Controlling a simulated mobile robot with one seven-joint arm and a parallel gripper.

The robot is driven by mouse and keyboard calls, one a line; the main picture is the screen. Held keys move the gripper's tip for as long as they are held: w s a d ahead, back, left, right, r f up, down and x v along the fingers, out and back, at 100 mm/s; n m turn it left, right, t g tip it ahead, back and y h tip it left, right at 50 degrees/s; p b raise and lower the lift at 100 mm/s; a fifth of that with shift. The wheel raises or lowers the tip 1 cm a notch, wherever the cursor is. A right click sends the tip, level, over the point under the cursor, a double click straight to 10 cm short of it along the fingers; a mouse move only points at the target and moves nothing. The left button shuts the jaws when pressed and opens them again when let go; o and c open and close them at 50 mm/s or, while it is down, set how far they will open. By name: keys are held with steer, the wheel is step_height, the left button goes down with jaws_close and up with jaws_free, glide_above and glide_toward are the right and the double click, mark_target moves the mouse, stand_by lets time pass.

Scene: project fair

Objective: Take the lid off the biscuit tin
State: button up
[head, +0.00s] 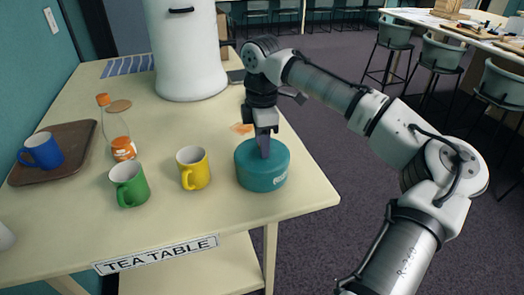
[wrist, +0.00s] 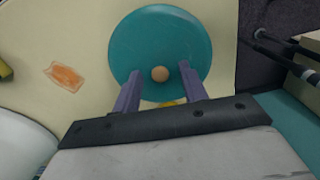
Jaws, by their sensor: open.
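The biscuit tin (head: 262,172) is a round teal tin standing on the cream tea table near its right edge. Its teal lid (wrist: 130,50) shows from above in the wrist view, with a small round tan knob (wrist: 160,74) in the middle. The lid looks seated on the tin. My gripper (wrist: 158,82) is open over the lid, with one finger on each side of the knob. In the head view my gripper (head: 264,152) is above the tin, and it hides the knob. I cannot tell whether the fingers touch the lid.
A yellow mug (head: 194,170), a green mug (head: 130,186) and an orange-labelled bottle (head: 116,130) stand left of the tin. A blue mug (head: 44,150) is on a brown tray (head: 72,138). A large white urn (head: 186,50) stands behind. An orange patch (head: 242,128) lies near the tin.

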steer(key=shift+c, duration=0.2)
jaws_close()
steer(key=shift+r, duration=0.15)
